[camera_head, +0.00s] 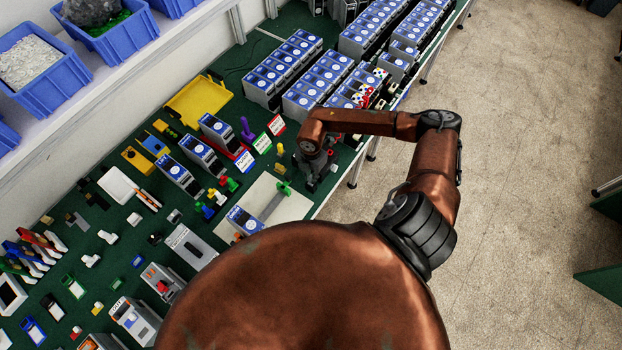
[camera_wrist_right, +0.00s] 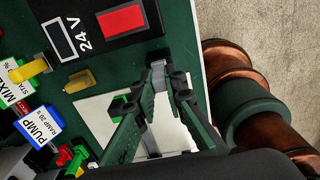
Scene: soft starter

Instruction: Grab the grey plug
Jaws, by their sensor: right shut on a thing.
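The grey plug (camera_wrist_right: 158,74) shows in the right wrist view as a small grey piece at the fingertips of my right gripper (camera_wrist_right: 168,82). The two dark green fingers are closed in on it. The plug cannot be made out there. Whether it touches the table is unclear. My left gripper is not in view.
A black block marked 24 V with a red patch (camera_wrist_right: 122,18) is close to the gripper. A yellow plug (camera_wrist_right: 79,81) and the white plate (camera_head: 294,209) with a grey rail are nearby. Blue-labelled modules (camera_head: 322,75) stand at the back. Several small parts crowd the left.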

